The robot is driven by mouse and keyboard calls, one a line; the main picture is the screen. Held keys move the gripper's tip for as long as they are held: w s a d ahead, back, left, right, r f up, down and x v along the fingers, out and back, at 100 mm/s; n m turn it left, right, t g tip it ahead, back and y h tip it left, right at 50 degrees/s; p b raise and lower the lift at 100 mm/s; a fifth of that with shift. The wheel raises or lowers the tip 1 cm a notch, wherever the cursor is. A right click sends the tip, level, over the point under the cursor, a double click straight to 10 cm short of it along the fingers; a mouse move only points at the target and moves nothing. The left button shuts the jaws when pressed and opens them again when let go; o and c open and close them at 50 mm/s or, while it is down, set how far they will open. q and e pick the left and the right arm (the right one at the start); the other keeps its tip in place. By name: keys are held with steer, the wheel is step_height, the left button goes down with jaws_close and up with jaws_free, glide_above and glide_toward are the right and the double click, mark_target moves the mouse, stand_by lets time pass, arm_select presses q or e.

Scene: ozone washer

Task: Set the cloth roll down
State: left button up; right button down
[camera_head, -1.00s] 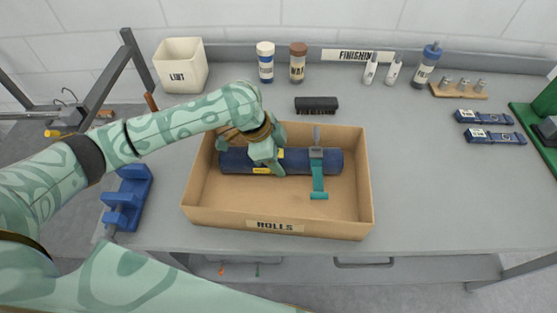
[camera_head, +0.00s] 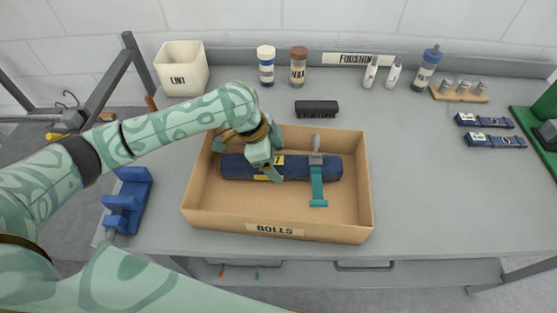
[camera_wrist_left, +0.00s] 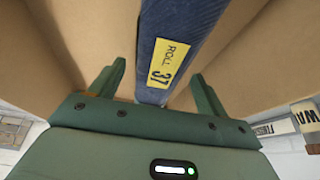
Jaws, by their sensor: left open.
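The cloth roll (camera_head: 225,167) is dark navy with a yellow label and lies across the cardboard box marked ROLLS (camera_head: 205,217), towards its back. A teal strap with a grey clasp (camera_head: 317,180) crosses the roll's right part. My left gripper (camera_head: 273,174) is over the roll, left of the strap, and hides part of it. In the left wrist view the roll (camera_wrist_left: 175,35) with its label "ROLL 37" runs between the two spread fingers (camera_wrist_left: 155,90), with a gap on each side. My right gripper does not show.
A white LINT bin (camera_head: 182,70) stands at the back left. A blue holder (camera_head: 128,200) is left of the box.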

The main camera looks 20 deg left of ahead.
arm_select(q)
steer(key=p+v, duration=0.2)
steer(key=v, duration=0.7)
steer(key=shift+r+p, duration=0.15)
steer(key=shift+p, duration=0.2)
steer(key=shift+s+a+r, duration=0.1)
steer(key=shift+a+r, duration=0.1)
steer(key=shift+r, duration=0.15)
